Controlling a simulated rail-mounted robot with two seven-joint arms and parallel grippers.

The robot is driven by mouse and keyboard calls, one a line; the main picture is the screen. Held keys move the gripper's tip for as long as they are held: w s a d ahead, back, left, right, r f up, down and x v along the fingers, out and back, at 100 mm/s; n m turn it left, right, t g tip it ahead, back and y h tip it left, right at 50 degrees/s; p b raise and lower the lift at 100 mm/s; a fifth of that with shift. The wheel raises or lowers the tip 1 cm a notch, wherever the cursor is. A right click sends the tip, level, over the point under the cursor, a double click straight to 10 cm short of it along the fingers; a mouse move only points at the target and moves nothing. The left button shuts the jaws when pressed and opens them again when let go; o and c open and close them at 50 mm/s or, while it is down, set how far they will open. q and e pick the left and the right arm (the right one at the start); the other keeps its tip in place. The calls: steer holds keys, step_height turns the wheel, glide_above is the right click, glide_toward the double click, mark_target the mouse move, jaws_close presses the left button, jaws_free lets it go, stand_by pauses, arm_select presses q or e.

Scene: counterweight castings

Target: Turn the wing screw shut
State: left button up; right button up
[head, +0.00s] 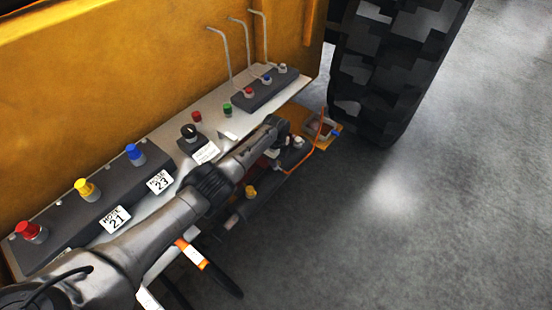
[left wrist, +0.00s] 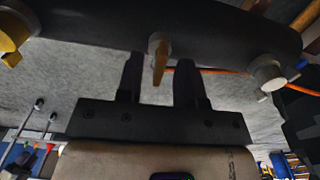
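The wing screw (left wrist: 159,58) shows in the left wrist view as a tan wing under a grey round collar, on the side of a dark cylinder (left wrist: 215,28). My left gripper (left wrist: 160,78) has its two dark fingers apart, one on each side of the wing, with gaps on both sides. The wing tip reaches between the fingertips in this view; I cannot tell how deep. In the head view my left gripper (head: 273,155) is over the dark cylinder (head: 262,203), and the screw is hidden there. My right gripper is not in view.
A yellow knob (head: 252,191) and a grey cap (head: 298,142) sit on the cylinder either side. An orange cable (head: 318,135) runs near the cap. A panel (head: 190,168) with coloured buttons lies behind my arm. A big tyre (head: 385,75) stands beyond; floor at right is clear.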

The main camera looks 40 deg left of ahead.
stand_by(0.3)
arm_select(q)
steer(key=n, duration=0.2)
steer(key=shift+n, duration=0.4)
steer(key=n, duration=0.4)
steer(key=shift+n, duration=0.3)
steer(key=n, duration=0.3)
steer(key=shift+n, duration=0.3)
steer(key=n, duration=0.4)
steer(key=shift+f+n, duration=0.1)
steer(key=shift+n, duration=0.2)
steer(key=w+d+r+t+p, duration=0.1)
steer(key=r+t+p, duration=0.1)
steer(key=r, duration=0.9)
steer(key=w+d+r+t+y+p, duration=0.1)
steer(key=w+d+r+t+p, duration=0.1)
steer(key=r, duration=0.9)
steer(key=w+d+r+t+y+p, duration=0.1)
steer(key=r+t+p, duration=0.1)
steer(key=r, duration=0.8)
steer(key=shift+w+d+r+t+p, duration=0.3)
steer(key=shift+d+r+t, duration=0.1)
